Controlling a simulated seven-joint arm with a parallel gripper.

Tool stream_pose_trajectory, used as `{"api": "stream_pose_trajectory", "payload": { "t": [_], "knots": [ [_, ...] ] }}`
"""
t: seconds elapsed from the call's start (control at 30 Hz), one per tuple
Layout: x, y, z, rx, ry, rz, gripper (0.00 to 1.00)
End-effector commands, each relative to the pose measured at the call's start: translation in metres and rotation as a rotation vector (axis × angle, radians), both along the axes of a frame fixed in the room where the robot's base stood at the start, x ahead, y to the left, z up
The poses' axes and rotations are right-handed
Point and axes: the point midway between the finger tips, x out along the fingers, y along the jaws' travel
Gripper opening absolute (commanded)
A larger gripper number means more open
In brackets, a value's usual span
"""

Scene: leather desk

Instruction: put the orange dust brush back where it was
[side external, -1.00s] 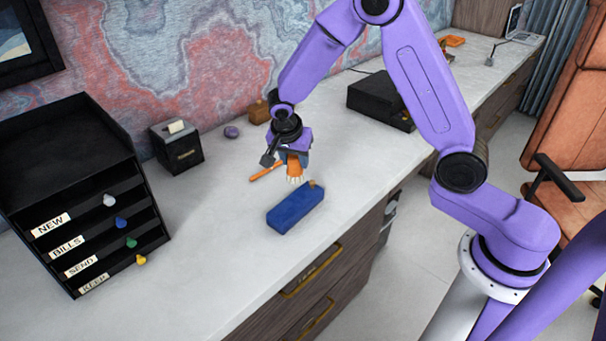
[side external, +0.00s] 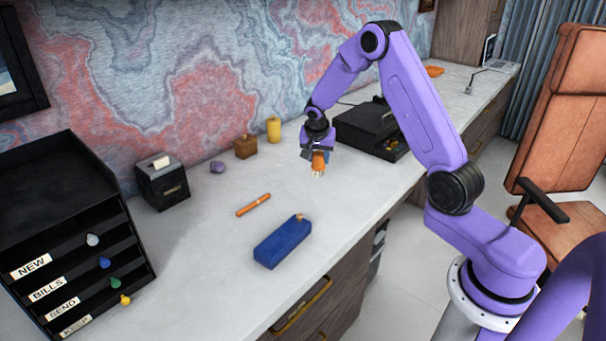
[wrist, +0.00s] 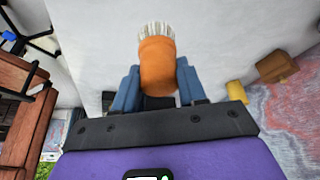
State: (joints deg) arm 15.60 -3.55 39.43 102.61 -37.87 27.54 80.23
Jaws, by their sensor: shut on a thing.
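The orange dust brush (side external: 318,160) with pale bristles is held in my gripper (side external: 317,155), above the desk in front of the black box. In the wrist view the brush (wrist: 157,62) sits between the two blue-grey fingers of my gripper (wrist: 157,85), its white bristles pointing away from the palm. My gripper is shut on the orange body of the brush. The brush appears clear of the desk surface, though its exact height is hard to tell.
A blue case (side external: 282,241) and an orange pen-like stick (side external: 253,205) lie on the desk (side external: 215,270). A yellow cylinder (side external: 273,130), wooden block (side external: 246,147), purple stone (side external: 217,166) and dark box (side external: 162,182) stand along the wall. A black letter sorter (side external: 75,230) is at left, a black machine (side external: 370,130) behind.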

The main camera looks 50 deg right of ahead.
Motion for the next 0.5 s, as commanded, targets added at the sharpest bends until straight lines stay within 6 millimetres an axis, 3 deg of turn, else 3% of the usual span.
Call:
{"api": "stream_pose_trajectory", "payload": {
  "t": [0.27, 0.5],
  "knots": [
    [0.041, -0.013, -0.02, 0.0, 0.0, -0.001, 0.08],
    [0.067, -0.022, -0.054, 0.001, 0.001, -0.001, 0.08]
  ]
}}
